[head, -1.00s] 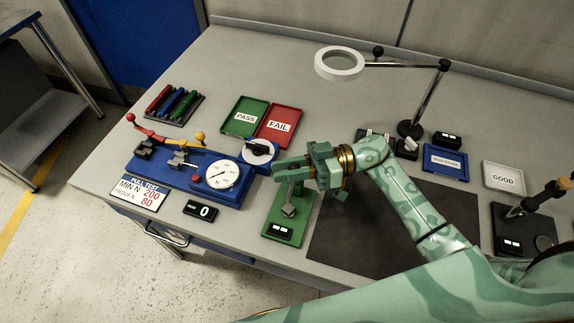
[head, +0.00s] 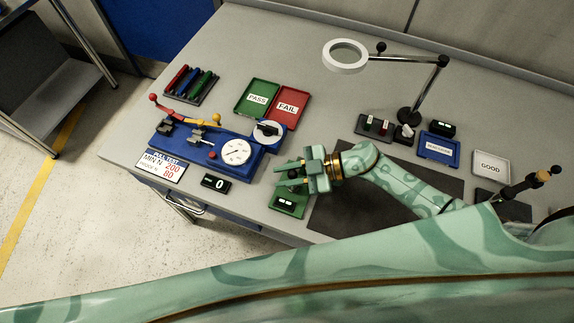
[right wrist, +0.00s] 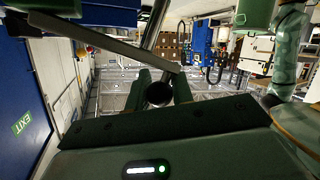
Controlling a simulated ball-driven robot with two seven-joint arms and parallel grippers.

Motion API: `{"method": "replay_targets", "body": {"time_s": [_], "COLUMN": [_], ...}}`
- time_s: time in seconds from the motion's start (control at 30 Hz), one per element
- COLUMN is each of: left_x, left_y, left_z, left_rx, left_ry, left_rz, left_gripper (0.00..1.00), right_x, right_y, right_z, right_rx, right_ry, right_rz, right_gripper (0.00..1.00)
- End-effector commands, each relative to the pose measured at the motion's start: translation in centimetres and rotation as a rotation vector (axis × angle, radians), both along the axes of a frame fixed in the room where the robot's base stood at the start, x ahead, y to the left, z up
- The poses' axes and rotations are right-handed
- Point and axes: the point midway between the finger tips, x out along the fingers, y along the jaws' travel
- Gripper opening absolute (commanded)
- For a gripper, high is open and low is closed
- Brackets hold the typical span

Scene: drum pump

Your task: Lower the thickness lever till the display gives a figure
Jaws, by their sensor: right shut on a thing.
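The green thickness gauge (head: 290,205) stands near the table's front edge. Its small display (head: 285,202) is lit with short marks; I cannot read a figure on it. My right gripper (head: 287,171) is over the gauge and hides its upper part and most of the lever. In the right wrist view a dark round knob (right wrist: 158,94) sits between the two green fingers (right wrist: 158,88), which are shut on it. My left gripper is not in view.
The blue pull tester (head: 190,142) with its dial and a black display (head: 215,182) reading 0 stand left of the gauge. PASS (head: 244,109) and FAIL (head: 275,115) trays lie behind. A dark mat (head: 325,215) lies right of the gauge. A ring magnifier (head: 366,56) overhangs the back.

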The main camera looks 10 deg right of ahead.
Motion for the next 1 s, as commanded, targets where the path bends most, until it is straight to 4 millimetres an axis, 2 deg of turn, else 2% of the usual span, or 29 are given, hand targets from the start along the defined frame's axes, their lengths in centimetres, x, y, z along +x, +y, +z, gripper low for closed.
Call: {"method": "replay_targets", "body": {"time_s": [0.6,0.63,0.7,1.0], "left_x": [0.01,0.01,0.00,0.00], "left_y": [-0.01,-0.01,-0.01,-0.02], "left_z": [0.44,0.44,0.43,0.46], "left_rx": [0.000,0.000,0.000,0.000], "left_ry": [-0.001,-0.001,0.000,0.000], "left_rz": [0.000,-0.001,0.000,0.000], "left_gripper": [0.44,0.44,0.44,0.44], "right_x": [-0.10,-0.10,-0.15,-0.12], "right_y": [-0.23,-0.22,-0.22,-0.02], "right_z": [-0.74,-0.75,-0.79,-0.48], "right_rx": [-0.038,-0.038,-0.038,-0.029], "right_ry": [-0.041,-0.041,-0.038,-0.038], "right_rz": [-0.005,-0.005,-0.004,-0.002], "right_gripper": [0.00,0.31,0.45,0.45]}}
